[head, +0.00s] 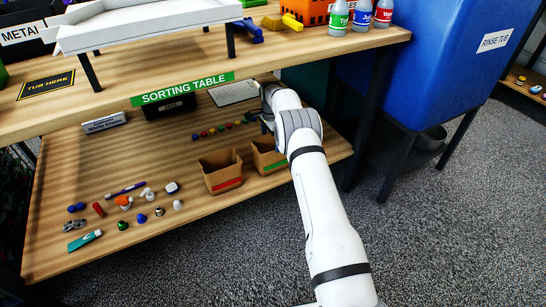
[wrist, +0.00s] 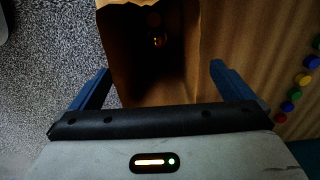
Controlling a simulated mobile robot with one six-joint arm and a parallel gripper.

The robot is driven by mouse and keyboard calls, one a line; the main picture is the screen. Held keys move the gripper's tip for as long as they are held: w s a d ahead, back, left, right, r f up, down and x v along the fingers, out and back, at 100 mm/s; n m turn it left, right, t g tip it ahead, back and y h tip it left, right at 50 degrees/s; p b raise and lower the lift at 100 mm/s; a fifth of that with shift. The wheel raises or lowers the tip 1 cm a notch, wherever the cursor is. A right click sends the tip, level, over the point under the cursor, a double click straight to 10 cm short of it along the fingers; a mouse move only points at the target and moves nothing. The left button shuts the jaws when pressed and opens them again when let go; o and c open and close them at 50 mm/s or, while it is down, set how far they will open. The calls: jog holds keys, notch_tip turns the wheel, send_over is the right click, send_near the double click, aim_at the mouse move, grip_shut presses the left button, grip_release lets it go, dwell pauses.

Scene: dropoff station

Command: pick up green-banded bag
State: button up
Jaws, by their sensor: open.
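The green-banded bag (head: 267,160) is a small open-topped brown paper bag on the lower shelf, left of my arm. A similar bag with a red band (head: 223,177) stands just left of it. My gripper (wrist: 160,67) is open, with its blue fingers on either side of an open brown bag (wrist: 118,50) in the wrist view. I look down into that bag's dark inside, where a small shiny spot shows. No band shows there, but its place fits the green-banded bag. I cannot tell whether the fingers touch it. In the head view my arm hides most of the gripper.
Several colored buttons (wrist: 301,80) lie right of the bag in the wrist view. Small loose items, including a toothpaste tube (head: 85,241), lie at the shelf's front left. The sorting table (head: 180,62) is overhead. A blue rinse tub (head: 440,60) stands right. Carpet (wrist: 45,60) lies past the shelf edge.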

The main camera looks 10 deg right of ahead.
aim_at(272, 146)
jog(key=f+b, duration=0.1)
jog(key=f, duration=0.1)
jog(key=f+b, duration=0.1)
jog(key=f, duration=0.1)
jog(key=shift+s+d+f, duration=0.15)
jog(key=shift+s+f, duration=0.05)
jog(key=shift+f, duration=0.2)
jog(key=shift+r, duration=0.1)
jog(key=c, duration=1.1)
